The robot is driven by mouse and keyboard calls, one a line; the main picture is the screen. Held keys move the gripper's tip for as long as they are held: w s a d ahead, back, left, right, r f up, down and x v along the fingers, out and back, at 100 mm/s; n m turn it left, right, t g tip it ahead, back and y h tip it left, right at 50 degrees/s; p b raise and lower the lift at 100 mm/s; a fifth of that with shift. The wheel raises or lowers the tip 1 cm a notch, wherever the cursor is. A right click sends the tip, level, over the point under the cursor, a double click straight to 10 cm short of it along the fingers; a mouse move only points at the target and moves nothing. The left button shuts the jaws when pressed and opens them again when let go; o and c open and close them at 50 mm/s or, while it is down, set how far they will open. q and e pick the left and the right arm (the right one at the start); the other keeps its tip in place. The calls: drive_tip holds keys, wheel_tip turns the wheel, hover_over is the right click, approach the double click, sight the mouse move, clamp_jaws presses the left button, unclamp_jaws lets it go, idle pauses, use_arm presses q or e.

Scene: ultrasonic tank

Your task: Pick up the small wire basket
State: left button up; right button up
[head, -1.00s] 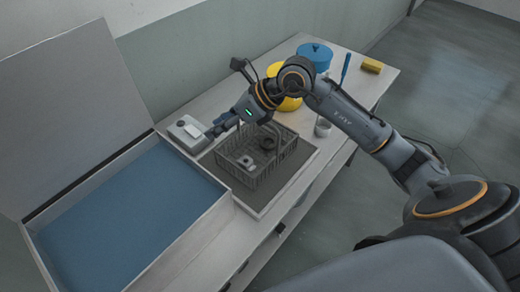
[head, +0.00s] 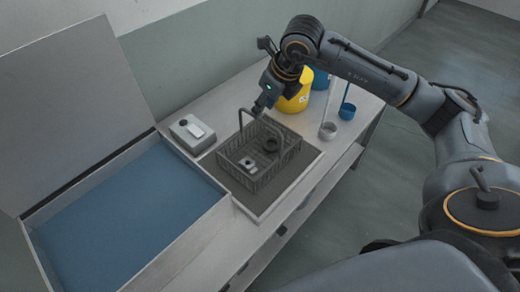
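The small wire basket (head: 238,178) is dark grey and stands upright on a dark mat on the bench, with its handle (head: 241,122) raised. A dark ring (head: 271,145) and small pale metal parts (head: 248,164) lie in it. My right gripper (head: 259,109) points down by the handle's upper part, above the back of the basket. Its fingers are small and dark here, so I cannot tell whether they are open or shut, or whether they touch the handle. My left gripper is not in view.
A large tank (head: 200,222) with blue liquid and a raised lid (head: 70,110) is at the left. A yellow container (head: 294,100), a blue container (head: 320,80) and small cups (head: 328,130) stand at the back right.

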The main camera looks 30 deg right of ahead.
sight(260, 120)
drive_tip(key=p+x, duration=0.1)
drive_tip(key=x, duration=0.2)
drive_tip(key=shift+s+d, duration=0.1)
drive_tip(key=shift+d, duration=0.05)
drive_tip(key=x, duration=0.1)
drive_tip(key=p+x, duration=0.1)
drive_tip(key=x, duration=0.2)
drive_tip(key=shift+d+f+p, duration=0.15)
drive_tip(key=shift+d+p, duration=0.1)
drive_tip(key=shift+p, duration=0.15)
drive_tip(key=shift+f+b, duration=0.25)
drive_tip(key=shift+b, duration=0.3)
drive_tip(key=shift+r, duration=0.1)
clamp_jaws()
